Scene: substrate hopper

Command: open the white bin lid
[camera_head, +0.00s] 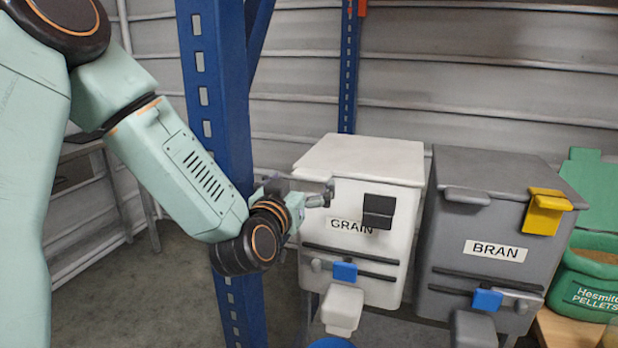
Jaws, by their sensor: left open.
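The white bin (346,212), labelled GRAIN, stands in the middle of the head view. Its white lid (362,157) lies flat and closed on top. A black latch (378,211) sits on the upper front, at the lid's right side. My left gripper (322,196) is at the bin's upper left front, close under the lid's front edge. It is small in view, seen from the side, with its jaws open and nothing visible between them. I cannot tell whether it touches the lid. My right gripper does not show.
A grey bin (458,252) labelled BRAN, with a yellow latch (544,211), stands right of the white bin. A green pellet sack (590,288) is at the far right. A blue rack post (217,100) rises behind my left arm. The floor at lower left is clear.

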